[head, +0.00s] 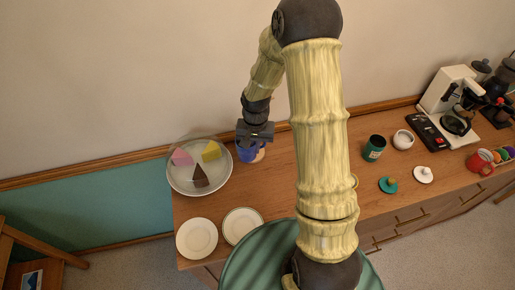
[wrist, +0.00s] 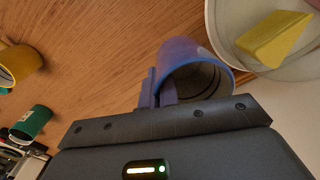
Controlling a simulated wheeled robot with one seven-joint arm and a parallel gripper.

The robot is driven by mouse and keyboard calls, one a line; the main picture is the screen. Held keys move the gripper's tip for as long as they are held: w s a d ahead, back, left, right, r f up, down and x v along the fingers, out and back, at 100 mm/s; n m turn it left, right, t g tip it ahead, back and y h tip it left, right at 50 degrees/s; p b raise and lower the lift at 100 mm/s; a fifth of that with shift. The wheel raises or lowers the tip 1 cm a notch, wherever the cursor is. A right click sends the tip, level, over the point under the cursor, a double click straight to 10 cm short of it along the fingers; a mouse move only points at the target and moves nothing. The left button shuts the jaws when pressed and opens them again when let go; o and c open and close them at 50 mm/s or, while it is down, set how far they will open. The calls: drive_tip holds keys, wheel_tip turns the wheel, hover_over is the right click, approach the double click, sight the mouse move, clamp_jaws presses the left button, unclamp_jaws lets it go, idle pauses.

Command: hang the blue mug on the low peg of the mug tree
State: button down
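The blue mug (head: 247,156) is under my gripper (head: 255,138) in the head view, just right of the cake plate. In the wrist view the blue mug (wrist: 183,55) lies right against the dark gripper bar, its open mouth facing the camera. Narrow blue-violet pieces stand between the mug and the bar; I cannot tell whether they are its handle. The fingers are not clearly seen, so their grip on the mug is unclear. No mug tree can be made out; my arm hides the middle of the sideboard.
The large plate with cake slices (head: 183,186) is close left of the mug. Two small plates (head: 197,238) are at the front left. A green canister (head: 374,148), white bowl (head: 403,139), coffee maker (head: 449,92) and red mug (head: 480,162) stand right. A yellow mug (wrist: 20,64) shows in the wrist view.

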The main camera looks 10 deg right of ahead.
drive_tip(key=c, duration=2.1)
unclamp_jaws()
drive_tip(key=shift+w+a+f, duration=0.1)
drive_tip(key=shift+w+a, duration=0.4)
drive_tip(key=shift+w, duration=0.25)
drive_tip(key=o, duration=0.5)
drive_tip(key=shift+w+r, duration=0.25)
drive_tip(key=shift+r, duration=0.3)
drive_tip(key=r+b, duration=0.1)
drive_tip(key=r, duration=0.4)
drive_tip(key=s+d+r+b, duration=0.1)
drive_tip(key=r, duration=0.5)
drive_tip(key=r+b, duration=0.1)
drive_tip(key=r, duration=0.4)
drive_tip(key=shift+s+d+r, duration=0.2)
drive_tip(key=shift+s+d, duration=0.05)
drive_tip(key=shift+s, duration=0.15)
drive_tip(key=s+f+n+t, duration=0.1)
drive_tip(key=s+f, duration=0.1)
drive_tip(key=s, duration=0.1)
drive_tip(key=s+f+n, duration=0.1)
drive_tip(key=s+f, duration=0.1)
drive_tip(key=s, duration=0.2)
drive_tip(key=s+d+f+n+t, duration=0.1)
drive_tip(key=s+f+n, duration=0.1)
drive_tip(key=s, duration=0.2)
drive_tip(key=shift+s+f+t, duration=0.2)
drive_tip(key=shift+f+t, duration=0.1)
drive_tip(key=shift+f, duration=0.05)
